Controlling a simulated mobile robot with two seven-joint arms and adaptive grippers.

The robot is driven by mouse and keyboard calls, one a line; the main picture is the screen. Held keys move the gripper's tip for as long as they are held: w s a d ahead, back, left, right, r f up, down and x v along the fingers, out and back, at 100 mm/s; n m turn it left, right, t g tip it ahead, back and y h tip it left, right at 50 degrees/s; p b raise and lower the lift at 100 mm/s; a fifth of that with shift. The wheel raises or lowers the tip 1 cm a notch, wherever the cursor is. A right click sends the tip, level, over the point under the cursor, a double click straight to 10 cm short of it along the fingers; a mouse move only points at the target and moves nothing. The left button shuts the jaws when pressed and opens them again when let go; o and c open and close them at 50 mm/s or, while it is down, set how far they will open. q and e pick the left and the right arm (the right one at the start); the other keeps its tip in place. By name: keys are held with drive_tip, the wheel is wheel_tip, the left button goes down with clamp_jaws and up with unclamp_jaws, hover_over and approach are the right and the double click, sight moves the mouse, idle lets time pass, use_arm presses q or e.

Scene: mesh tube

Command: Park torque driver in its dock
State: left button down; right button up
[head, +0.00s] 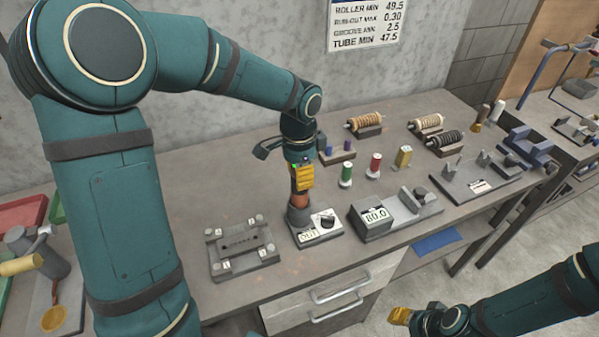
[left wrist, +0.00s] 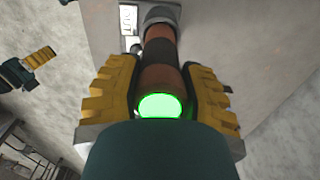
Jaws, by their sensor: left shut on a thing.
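My left gripper (head: 302,178) is shut on the torque driver (head: 300,202), an upright orange-brown cylinder. In the left wrist view the driver (left wrist: 161,62) stands between the yellow finger pads, with dark bands and a green-lit end facing the camera. Its lower end meets a grey round collar (head: 299,218) on a small dock block (head: 316,236) with a white label and a black knob. I cannot tell whether the driver is fully seated there. My right gripper (head: 400,315) is off the bench at lower right, its yellow fingers too small to read.
Left of the dock lies a grey plate fixture (head: 242,248); right of it stands a block showing 80.0 (head: 374,220). Green (head: 346,174) and red (head: 375,166) bottles stand behind. Several wound rollers (head: 366,124) sit at the back. The bench front left of the plate is clear.

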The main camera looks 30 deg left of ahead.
use_arm(q)
drive_tip(key=shift+f+b, duration=0.4)
drive_tip(key=shift+f, duration=0.15)
idle(0.5)
drive_tip(key=c, duration=0.5)
unclamp_jaws()
